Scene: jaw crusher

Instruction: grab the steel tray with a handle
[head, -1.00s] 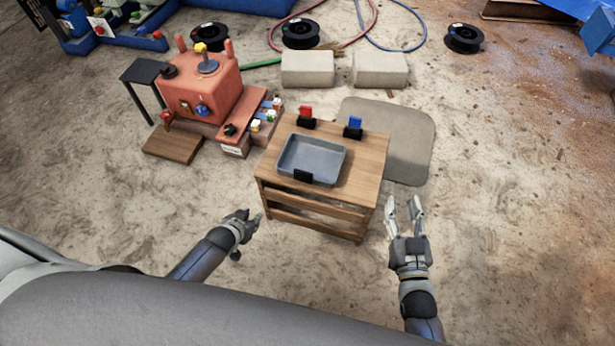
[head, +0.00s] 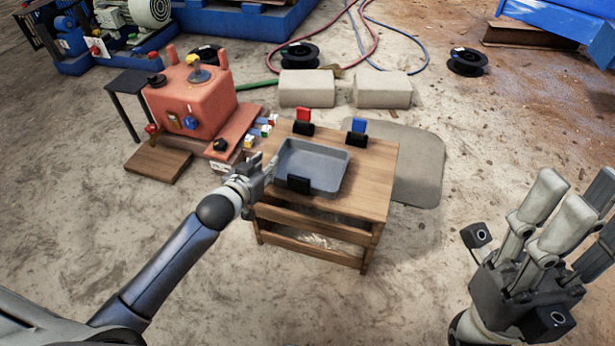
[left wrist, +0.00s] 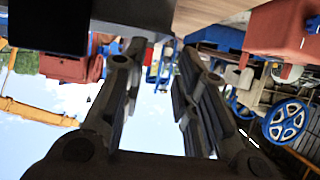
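The grey steel tray (head: 325,158) sits on top of the wooden table, with a black handle block (head: 298,184) at its front edge. My left gripper (head: 264,168) is at the tray's left side, close to the rim; I cannot tell whether it touches. In the left wrist view its two dark fingers (left wrist: 152,65) stand apart with nothing seen between them. My right gripper (head: 568,225) is large at the lower right, its fingers spread and empty, away from the table.
The wooden table (head: 372,180) also bears a red-topped clip (head: 303,120) and a blue-topped clip (head: 357,130) at the back. The red crusher (head: 192,105) stands left of it. Two pale blocks (head: 307,88) lie behind. The floor between table and right gripper is clear.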

